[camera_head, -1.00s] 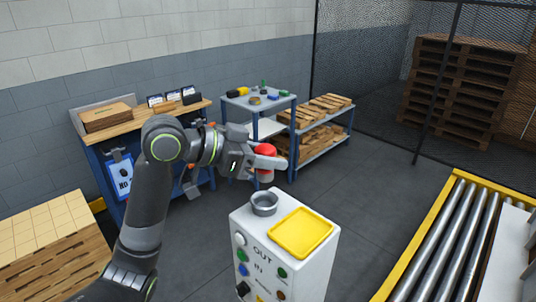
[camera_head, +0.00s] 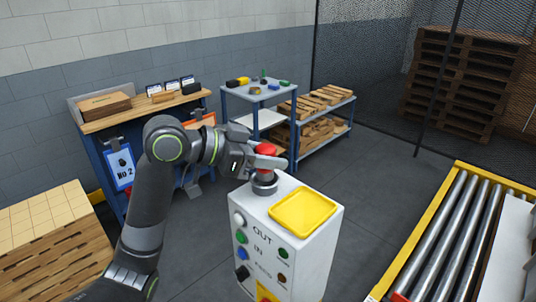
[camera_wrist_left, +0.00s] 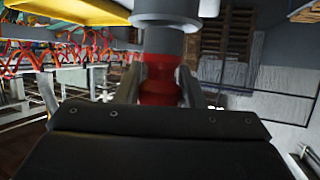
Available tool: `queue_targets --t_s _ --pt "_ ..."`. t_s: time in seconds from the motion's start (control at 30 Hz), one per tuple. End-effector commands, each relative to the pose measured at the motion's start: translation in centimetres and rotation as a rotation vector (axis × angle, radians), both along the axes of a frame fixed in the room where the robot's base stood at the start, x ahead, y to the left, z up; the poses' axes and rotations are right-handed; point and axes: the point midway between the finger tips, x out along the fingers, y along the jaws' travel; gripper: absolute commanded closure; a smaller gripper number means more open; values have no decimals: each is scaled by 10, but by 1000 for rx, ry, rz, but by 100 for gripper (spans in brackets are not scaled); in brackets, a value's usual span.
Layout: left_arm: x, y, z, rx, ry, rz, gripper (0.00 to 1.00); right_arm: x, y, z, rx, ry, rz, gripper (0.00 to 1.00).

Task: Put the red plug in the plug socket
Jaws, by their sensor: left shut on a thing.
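The red plug (camera_head: 266,149) is held upright between the fingers of my left gripper (camera_head: 267,161), which is shut on it. Its grey lower part points down at the grey round plug socket (camera_head: 264,188) on top of the white console. The plug is directly over the socket, and its lower end meets or enters the socket mouth; I cannot tell how deep. In the left wrist view the red plug (camera_wrist_left: 160,82) shows between the fingers, with a grey cylinder and wide grey rim at the top of the picture. My right gripper is not in view.
The white console (camera_head: 320,235) has a yellow tray (camera_head: 303,211) beside the socket and several buttons on its front. A roller conveyor (camera_head: 450,240) stands at right. A workbench (camera_head: 145,112), a small blue-framed table (camera_head: 258,97) and a pallet shelf stand behind.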

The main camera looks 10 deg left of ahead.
Motion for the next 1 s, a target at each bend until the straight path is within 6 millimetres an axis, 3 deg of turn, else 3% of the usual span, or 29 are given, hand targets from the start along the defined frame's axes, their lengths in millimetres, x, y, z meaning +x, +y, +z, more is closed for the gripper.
queue_targets --t_s 1.0 --pt "0 0 -13 -1 -1 0 88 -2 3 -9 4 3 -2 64"
